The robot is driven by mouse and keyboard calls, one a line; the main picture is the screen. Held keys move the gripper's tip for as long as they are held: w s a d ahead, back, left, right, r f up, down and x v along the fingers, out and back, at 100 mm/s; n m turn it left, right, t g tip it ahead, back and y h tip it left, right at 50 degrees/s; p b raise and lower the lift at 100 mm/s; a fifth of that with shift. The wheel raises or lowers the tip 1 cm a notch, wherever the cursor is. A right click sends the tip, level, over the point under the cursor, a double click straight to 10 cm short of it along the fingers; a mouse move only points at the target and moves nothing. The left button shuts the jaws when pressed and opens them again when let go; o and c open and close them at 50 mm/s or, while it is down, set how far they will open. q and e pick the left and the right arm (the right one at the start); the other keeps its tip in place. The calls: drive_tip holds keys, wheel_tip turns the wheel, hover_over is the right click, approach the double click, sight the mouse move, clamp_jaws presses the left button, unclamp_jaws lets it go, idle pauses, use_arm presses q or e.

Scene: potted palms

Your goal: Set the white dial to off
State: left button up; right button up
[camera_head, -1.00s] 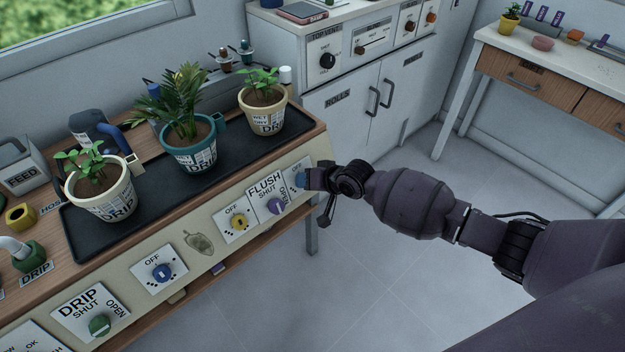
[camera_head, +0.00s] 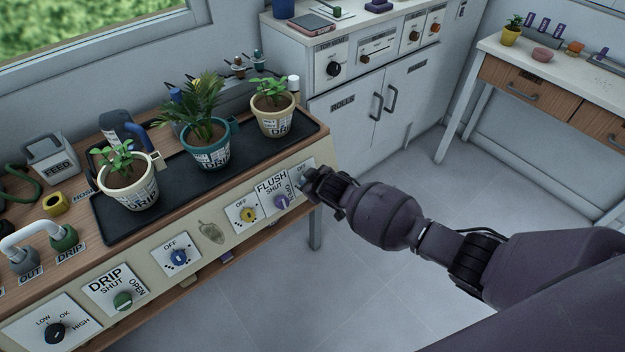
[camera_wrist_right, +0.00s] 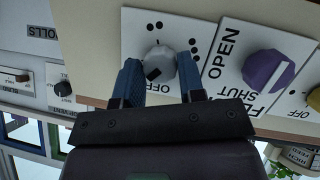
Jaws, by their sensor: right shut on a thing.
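The white dial (camera_wrist_right: 159,61) sits on a white plate (camera_wrist_right: 140,22) with an OFF label and black dots, at the panel's right end. My left gripper is not in view.
A purple FLUSH dial (camera_head: 281,202) is right beside the white dial's plate, with a yellow dial (camera_head: 249,214) further left. Potted plants stand on a black tray (camera_head: 185,190) above the panel. Open floor (camera_head: 370,290) lies in front of the bench.

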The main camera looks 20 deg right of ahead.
drive_tip(key=n+t, duration=0.1)
drive_tip(key=n, duration=0.2)
drive_tip(key=n+t+h, duration=0.1)
drive_tip(key=n, duration=0.2)
drive_tip(key=shift+s+f+h+b, duration=0.1)
drive_tip(key=shift+f+h+b, duration=0.05)
drive_tip(key=shift+h+b, duration=0.15)
drive_tip(key=shift+n, duration=0.3)
drive_tip(key=o, duration=0.7)
drive_tip(key=shift+o, duration=1.1)
